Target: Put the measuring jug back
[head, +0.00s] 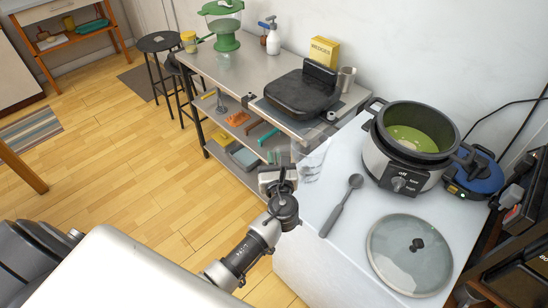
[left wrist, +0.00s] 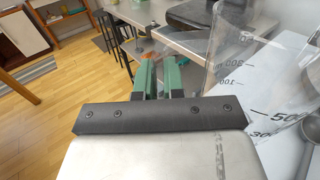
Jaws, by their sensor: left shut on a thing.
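The measuring jug (head: 312,164) is clear plastic and hard to make out against the white counter in the head view. In the left wrist view the jug (left wrist: 262,95) fills the right side, with dark volume marks on its wall. My left gripper (head: 284,172) is at the left edge of the white counter, at the jug's left side. In the left wrist view its green fingers (left wrist: 159,78) are close together, shut on the jug; the exact grip spot is hard to see. I cannot tell whether the jug touches the counter. My right gripper is not in view.
The white counter (head: 300,240) holds a slow cooker (head: 390,168) with greenish food, a ladle (head: 341,205) and a glass lid (head: 409,255).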

